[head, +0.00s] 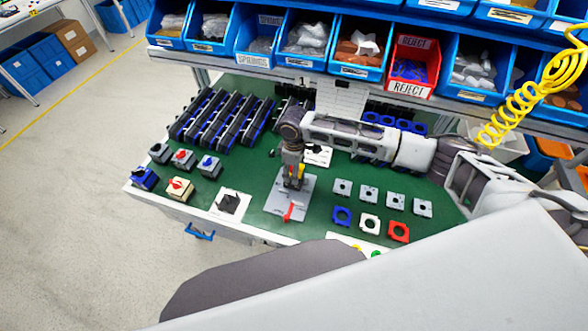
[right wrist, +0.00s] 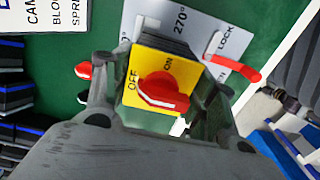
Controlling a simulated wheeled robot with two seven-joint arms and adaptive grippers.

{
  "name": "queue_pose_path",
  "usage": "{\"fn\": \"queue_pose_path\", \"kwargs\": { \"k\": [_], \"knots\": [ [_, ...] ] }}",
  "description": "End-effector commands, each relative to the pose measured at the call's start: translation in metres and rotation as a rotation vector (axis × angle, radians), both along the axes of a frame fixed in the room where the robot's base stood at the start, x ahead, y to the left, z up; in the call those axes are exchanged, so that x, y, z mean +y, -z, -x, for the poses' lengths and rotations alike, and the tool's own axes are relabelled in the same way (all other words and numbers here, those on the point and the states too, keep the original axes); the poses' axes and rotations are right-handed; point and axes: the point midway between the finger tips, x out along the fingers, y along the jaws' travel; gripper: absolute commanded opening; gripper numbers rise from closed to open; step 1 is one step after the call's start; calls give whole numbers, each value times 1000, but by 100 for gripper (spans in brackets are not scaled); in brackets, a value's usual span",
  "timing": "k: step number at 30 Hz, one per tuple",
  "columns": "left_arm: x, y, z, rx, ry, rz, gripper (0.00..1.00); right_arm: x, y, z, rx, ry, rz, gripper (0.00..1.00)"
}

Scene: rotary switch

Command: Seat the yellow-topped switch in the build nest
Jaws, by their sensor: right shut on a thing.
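The yellow-topped switch (right wrist: 144,72) has a red knob and OFF and ON marks on its square top. My right gripper (head: 294,176) is shut on it, with a finger at each side in the right wrist view (right wrist: 160,100). In the head view only a bit of its yellow shows between the fingers. The build nest (head: 273,206) is a grey plate with a red lever (head: 290,211). The switch is at the plate's far part; its underside is hidden, so I cannot tell whether it touches the nest. My left gripper is not in view.
Several other switches, one with a cream top and red knob (head: 179,188), stand left of the nest. Grey blocks (head: 368,192) and coloured frames (head: 398,231) lie right. Dark racks (head: 222,120) and blue bins (head: 305,38) stand behind.

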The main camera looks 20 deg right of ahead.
Motion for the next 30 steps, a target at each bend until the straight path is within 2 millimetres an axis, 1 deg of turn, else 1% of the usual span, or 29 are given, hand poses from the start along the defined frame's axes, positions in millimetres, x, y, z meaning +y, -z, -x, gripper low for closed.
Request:
{"fn": "queue_pose_path", "kwargs": {
  "k": [23,24,29,30],
  "knots": [
    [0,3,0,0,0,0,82,0,14,0,-1,0,-1,25],
    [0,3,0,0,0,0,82,0,14,0,-1,0,0,59],
    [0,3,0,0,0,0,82,0,14,0,-1,0,0,80],
    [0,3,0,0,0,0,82,0,14,0,-1,0,0,82]
  ]
}}
